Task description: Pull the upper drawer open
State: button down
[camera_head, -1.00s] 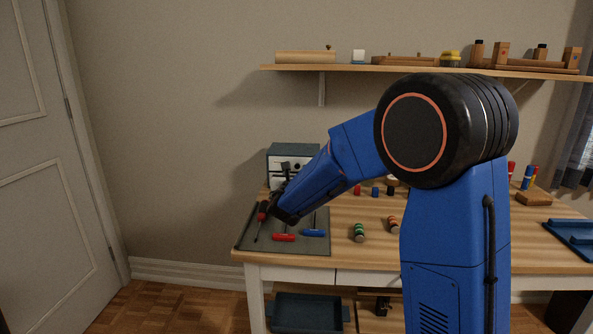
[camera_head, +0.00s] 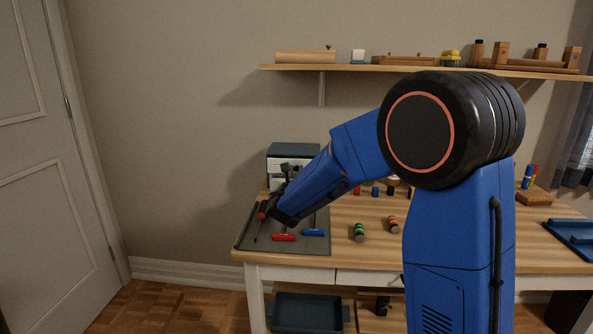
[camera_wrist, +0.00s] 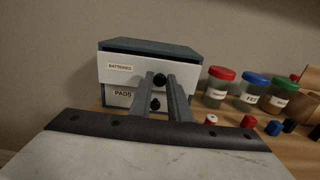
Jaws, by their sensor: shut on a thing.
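A small blue-grey cabinet with white drawer fronts stands at the back left of the desk. Its upper drawer (camera_wrist: 125,69), labelled BATTERIES, has a round black knob (camera_wrist: 159,80). In the wrist view this front looks slightly forward of the lower drawer (camera_wrist: 118,97), labelled PADS, which has its own black knob (camera_wrist: 155,104). My gripper (camera_wrist: 160,78) is shut on the upper knob, one finger on each side. In the head view, my forearm and wrist hide part of the cabinet (camera_head: 293,149).
A dark mat (camera_head: 322,240) with a red-handled tool (camera_head: 284,238) and a blue-handled tool (camera_head: 314,233) lies below my wrist. Jars with red, green and blue lids (camera_wrist: 253,90) stand right of the cabinet. A wall shelf (camera_head: 400,69) hangs above.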

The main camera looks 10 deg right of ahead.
jog(key=v, duration=0.7)
jog(key=shift+s, duration=0.2)
jog(key=shift+a, duration=0.1)
jog(key=c, duration=1.7)
grip_release()
jog(key=shift+o, duration=0.2)
jog(key=v, duration=1.7)
jog(key=shift+s+a+r, duration=0.1)
jog(key=shift+s, duration=0.15)
